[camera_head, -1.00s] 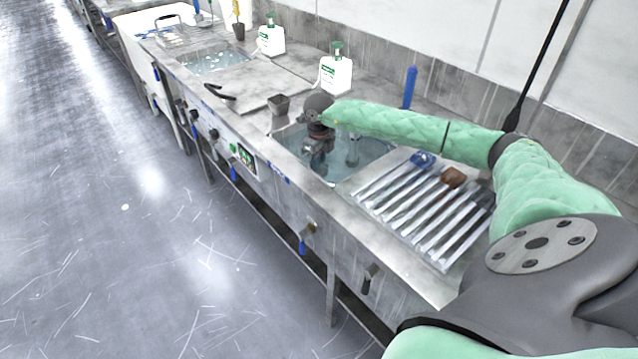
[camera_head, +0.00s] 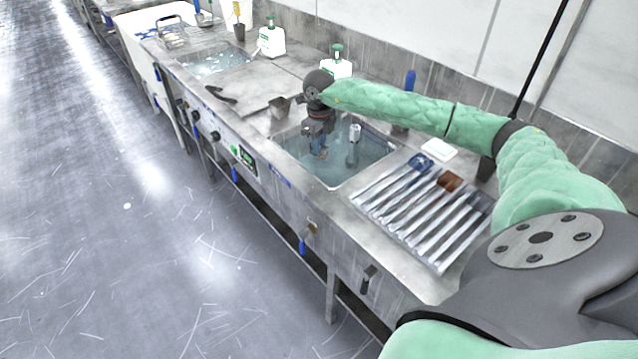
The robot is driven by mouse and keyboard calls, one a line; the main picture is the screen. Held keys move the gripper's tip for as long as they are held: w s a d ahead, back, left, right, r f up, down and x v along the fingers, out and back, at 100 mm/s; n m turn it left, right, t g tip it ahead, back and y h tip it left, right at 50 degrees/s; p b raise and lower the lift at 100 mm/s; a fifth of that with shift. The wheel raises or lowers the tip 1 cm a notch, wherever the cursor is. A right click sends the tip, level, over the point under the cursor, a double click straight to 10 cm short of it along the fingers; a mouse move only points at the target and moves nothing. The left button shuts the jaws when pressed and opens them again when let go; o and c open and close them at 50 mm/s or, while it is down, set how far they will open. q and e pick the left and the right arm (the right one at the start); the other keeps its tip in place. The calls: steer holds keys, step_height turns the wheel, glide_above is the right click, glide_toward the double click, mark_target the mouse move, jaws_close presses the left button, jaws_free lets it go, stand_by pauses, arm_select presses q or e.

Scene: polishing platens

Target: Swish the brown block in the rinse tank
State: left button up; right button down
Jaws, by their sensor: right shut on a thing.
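My right gripper (camera_head: 319,146) points down over the rinse tank (camera_head: 335,182), a sunken basin of clear water. It is shut on a small brownish block (camera_head: 320,153), mostly hidden by the fingers, low at the water; I cannot tell whether it is under the surface. A reddish-brown piece (camera_head: 449,181) and a blue piece (camera_head: 421,162) lie on the ribbed metal rack to the right of the tank. My left gripper is not in view.
A grey upright fitting (camera_head: 354,140) stands in the tank, right of the gripper. The ribbed rack (camera_head: 400,236) lies to the right. White bottles (camera_head: 271,40) stand along the back wall.

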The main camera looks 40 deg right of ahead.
steer(key=shift+r+p, duration=0.85)
steer(key=shift+r, duration=2.05)
